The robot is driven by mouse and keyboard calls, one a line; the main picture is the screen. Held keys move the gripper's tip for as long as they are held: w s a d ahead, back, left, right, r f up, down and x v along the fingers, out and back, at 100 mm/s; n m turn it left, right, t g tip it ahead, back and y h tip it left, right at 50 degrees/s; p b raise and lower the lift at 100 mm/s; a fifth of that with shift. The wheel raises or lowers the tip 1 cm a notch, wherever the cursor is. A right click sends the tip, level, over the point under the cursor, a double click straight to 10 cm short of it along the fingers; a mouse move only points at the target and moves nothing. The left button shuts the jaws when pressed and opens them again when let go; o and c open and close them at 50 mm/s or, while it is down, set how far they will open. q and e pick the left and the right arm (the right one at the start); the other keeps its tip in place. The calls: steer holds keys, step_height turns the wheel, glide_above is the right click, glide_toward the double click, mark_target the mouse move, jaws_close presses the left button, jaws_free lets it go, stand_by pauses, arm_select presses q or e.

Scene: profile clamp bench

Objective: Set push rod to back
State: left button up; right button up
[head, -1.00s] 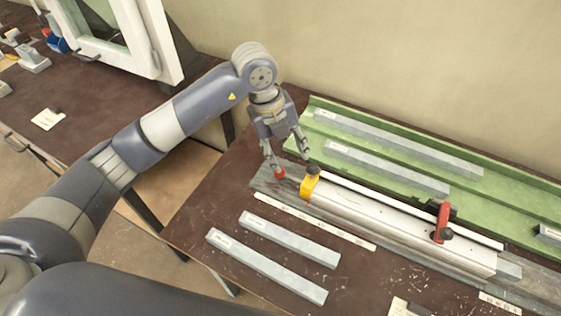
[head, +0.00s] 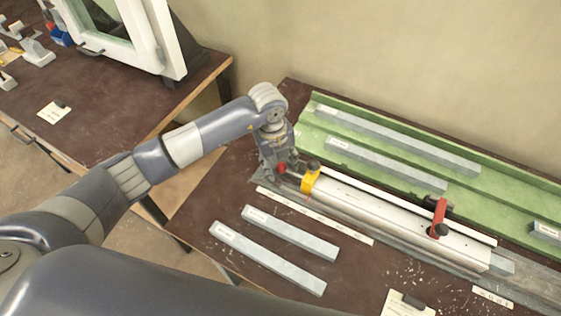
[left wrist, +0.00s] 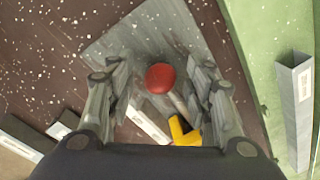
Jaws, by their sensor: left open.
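The push rod ends in a red knob (head: 281,168), which sticks out of the left end of the clamp rail (head: 400,218) beside a yellow block (head: 310,180). My left gripper (head: 277,176) is at this knob, pointing down. In the left wrist view the red knob (left wrist: 160,78) lies between the open fingers of my left gripper (left wrist: 160,92), with a gap on both sides. The grey rod runs from the knob toward the yellow block (left wrist: 184,131). Whether the fingers touch the knob cannot be told in the head view. My right gripper is not in view.
A red clamp lever (head: 438,217) stands farther right on the rail. Green trays (head: 390,165) with grey profiles lie behind it. Two grey profiles (head: 268,258) and a white scale strip (head: 315,216) lie in front. A white window frame (head: 150,40) stands on the left table.

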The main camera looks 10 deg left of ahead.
arm_select(q)
steer(key=shift+f, duration=0.1)
jaws_close()
steer(key=w+a+b, duration=0.1)
steer(key=a, duration=0.2)
steer(key=a+b, duration=0.1)
steer(key=a, duration=0.3)
steer(key=w+a+b, duration=0.1)
steer(key=a, duration=0.2)
steer(key=shift+w+a+f, duration=0.2)
steer(key=shift+w+f, duration=0.05)
steer(key=shift+w, duration=0.1)
steer(key=shift+w+a+r, duration=0.1)
steer(key=shift+a, duration=0.45)
jaws_free()
steer(key=shift+a, duration=0.15)
steer(key=shift+r, duration=0.1)
